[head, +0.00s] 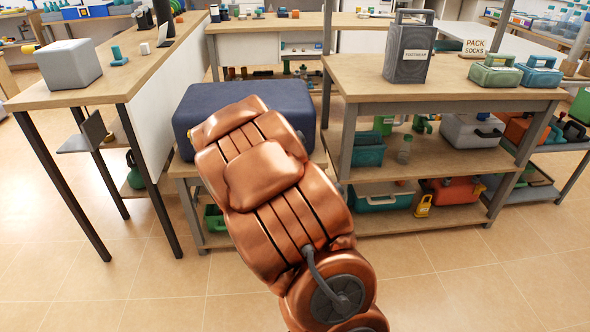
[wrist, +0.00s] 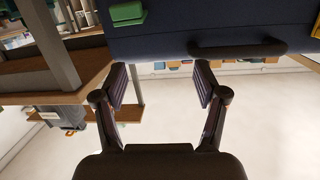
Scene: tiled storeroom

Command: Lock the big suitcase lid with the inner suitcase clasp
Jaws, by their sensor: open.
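The big suitcase (head: 290,100) is dark blue and lies on a low wooden bench, partly covered by my copper arm. Its lid looks closed; the seam is not clear. In the wrist view the suitcase (wrist: 200,25) fills the top, with a dark handle (wrist: 240,49). A green clasp (wrist: 128,13) sits on its face, up and left of my fingers; I cannot tell whether it is the inner one or whether it is fastened. My gripper (wrist: 160,85) is open and empty, its fingertips apart below the suitcase in the picture. In the head view my arm hides the gripper.
A wooden table (head: 130,75) with a grey box (head: 68,64) stands left of the suitcase. A shelf table (head: 450,88) at the right bears a grey footwear case (head: 410,50) and toolboxes, with more cases below. The tiled floor (head: 120,270) in front is clear.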

